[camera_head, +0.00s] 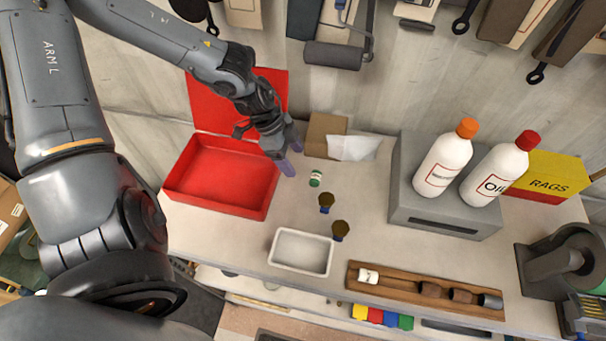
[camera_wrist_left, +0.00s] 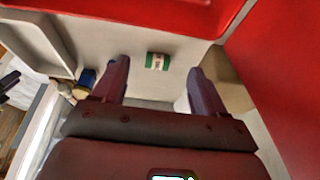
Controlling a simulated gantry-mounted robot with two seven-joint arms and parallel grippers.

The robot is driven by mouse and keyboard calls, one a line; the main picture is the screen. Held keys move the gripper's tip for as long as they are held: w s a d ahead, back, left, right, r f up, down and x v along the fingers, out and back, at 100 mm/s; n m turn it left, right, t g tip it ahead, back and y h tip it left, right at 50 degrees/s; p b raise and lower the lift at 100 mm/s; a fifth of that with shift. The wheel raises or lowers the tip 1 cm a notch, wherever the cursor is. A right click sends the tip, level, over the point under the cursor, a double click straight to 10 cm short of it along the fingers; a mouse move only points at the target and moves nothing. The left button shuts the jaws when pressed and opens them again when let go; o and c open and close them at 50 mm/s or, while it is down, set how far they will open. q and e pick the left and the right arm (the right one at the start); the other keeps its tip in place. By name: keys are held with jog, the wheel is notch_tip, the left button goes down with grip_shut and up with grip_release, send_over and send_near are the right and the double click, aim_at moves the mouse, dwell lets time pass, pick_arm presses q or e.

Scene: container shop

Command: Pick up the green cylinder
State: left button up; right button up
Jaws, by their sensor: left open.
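The green cylinder (camera_head: 316,179) is small, green with a white label, and stands on the pale worktop right of the red box. It also shows in the left wrist view (camera_wrist_left: 157,62), beyond and between my fingertips. My left gripper (camera_head: 286,168) is open and empty, up and to the left of the cylinder in the head view and apart from it. In the left wrist view its two purple fingers (camera_wrist_left: 158,80) are spread wide. My right gripper is not in view.
An open red box (camera_head: 222,208) stands left of the cylinder. Two dark-topped blue items (camera_head: 326,202) and a white tray (camera_head: 272,250) lie in front. A cardboard box (camera_head: 318,132) stands behind. A grey block (camera_head: 402,205) with two bottles is at right.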

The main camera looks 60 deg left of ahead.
aim_at(305, 179)
pick_arm(q)
jog(key=shift+x, duration=3.2)
jog(key=shift+f, duration=0.15)
grip_shut()
jog(key=c, duration=1.3)
grip_release()
